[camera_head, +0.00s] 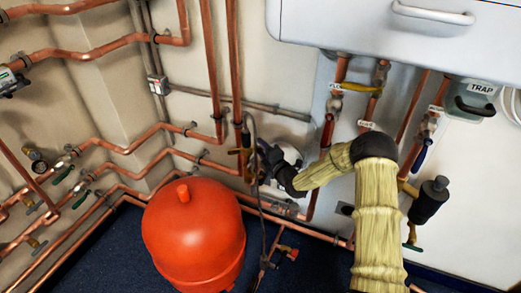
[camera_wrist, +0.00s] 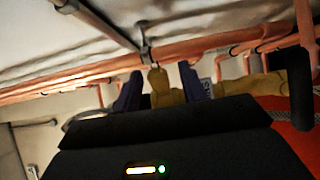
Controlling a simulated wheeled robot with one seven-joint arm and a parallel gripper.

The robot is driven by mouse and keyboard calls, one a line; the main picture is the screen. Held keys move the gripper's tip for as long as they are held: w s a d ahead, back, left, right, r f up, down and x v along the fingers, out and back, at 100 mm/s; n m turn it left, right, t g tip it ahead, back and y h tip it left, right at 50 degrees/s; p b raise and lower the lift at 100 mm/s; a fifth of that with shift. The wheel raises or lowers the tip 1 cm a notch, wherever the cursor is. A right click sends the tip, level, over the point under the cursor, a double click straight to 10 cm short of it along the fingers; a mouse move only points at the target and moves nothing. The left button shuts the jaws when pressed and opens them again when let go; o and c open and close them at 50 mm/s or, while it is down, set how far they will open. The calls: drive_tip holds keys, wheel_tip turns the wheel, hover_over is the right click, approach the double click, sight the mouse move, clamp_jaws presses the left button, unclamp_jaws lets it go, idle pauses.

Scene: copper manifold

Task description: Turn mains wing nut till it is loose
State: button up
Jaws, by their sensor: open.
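In the head view my gripper (camera_head: 265,150) reaches left to a brass fitting (camera_head: 243,150) on the vertical copper pipes, just above the right side of the red vessel. In the wrist view the two dark blue fingers of my gripper (camera_wrist: 160,86) stand apart. A yellow-brass piece (camera_wrist: 158,75) shows between them, below a pipe clip. It may be the mains wing nut, but its wings are not clear. Gaps show beside the fingers, and I cannot tell whether either touches the brass. A partly hidden pale tag with dark letters (camera_wrist: 207,86) is just right of the right finger.
The red vessel (camera_head: 193,232) stands close below my gripper. A thin dark hose (camera_head: 258,205) hangs beside it. Copper pipes (camera_head: 215,75) run along the wall. A white boiler (camera_head: 400,35) hangs at upper right, with labelled valves below it. Blue floor (camera_head: 85,258) is clear at lower left.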

drive_tip(key=shift+w+a, duration=0.35)
drive_tip(key=shift+w, duration=0.05)
drive_tip(key=shift+d, duration=0.25)
drive_tip(key=shift+s+a, duration=0.15)
drive_tip(key=shift+a, duration=0.1)
clamp_jaws()
drive_tip(key=shift+d, duration=0.1)
